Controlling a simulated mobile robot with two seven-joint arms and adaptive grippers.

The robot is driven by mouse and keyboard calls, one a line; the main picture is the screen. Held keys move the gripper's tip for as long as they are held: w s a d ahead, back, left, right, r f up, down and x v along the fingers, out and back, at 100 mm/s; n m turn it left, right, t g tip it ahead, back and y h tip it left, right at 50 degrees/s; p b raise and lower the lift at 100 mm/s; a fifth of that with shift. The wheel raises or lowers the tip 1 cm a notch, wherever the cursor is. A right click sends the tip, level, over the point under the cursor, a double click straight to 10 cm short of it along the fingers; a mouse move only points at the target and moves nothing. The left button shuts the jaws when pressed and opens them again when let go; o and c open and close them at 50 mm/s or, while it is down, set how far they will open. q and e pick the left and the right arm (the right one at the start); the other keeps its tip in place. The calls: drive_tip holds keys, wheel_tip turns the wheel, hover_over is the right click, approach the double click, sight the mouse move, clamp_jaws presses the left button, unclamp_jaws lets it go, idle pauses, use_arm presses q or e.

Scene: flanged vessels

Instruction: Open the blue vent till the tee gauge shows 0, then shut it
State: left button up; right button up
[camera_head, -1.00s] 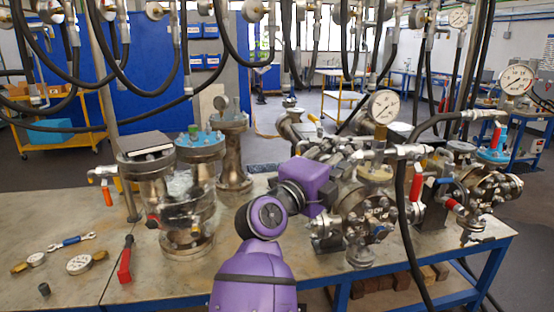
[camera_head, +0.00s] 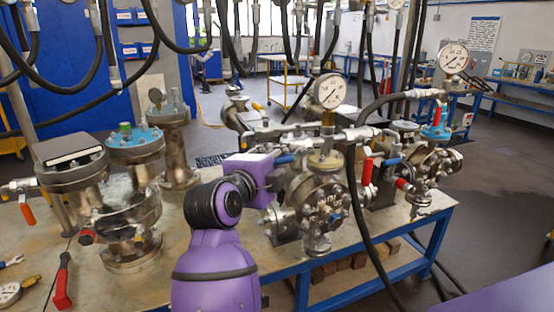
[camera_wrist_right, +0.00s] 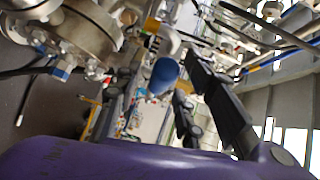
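A blue lever handle (camera_head: 285,159) shows just right of my left gripper's purple body (camera_head: 250,166), near the middle vessel (camera_head: 316,200). Another gauge (camera_head: 453,57) stands above the right vessel (camera_head: 428,168), beside a second blue lever (camera_head: 391,162). Which of these are the vent and the tee gauge is unclear. In the right wrist view, my right gripper's dark fingers (camera_wrist_right: 205,100) look apart and empty, beside a blurred blue handle (camera_wrist_right: 165,76).
Black hoses hang over the bench (camera_head: 180,285), and one drops in front of the middle vessel. Red levers (camera_head: 366,172) stick up near it. A left vessel (camera_head: 130,215) and a red-handled tool (camera_head: 62,282) are on the bench. Floor to the right is clear.

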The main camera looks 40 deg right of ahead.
drive_tip(key=shift+w+d, duration=0.2)
drive_tip(key=shift+d, duration=0.15)
clamp_jaws()
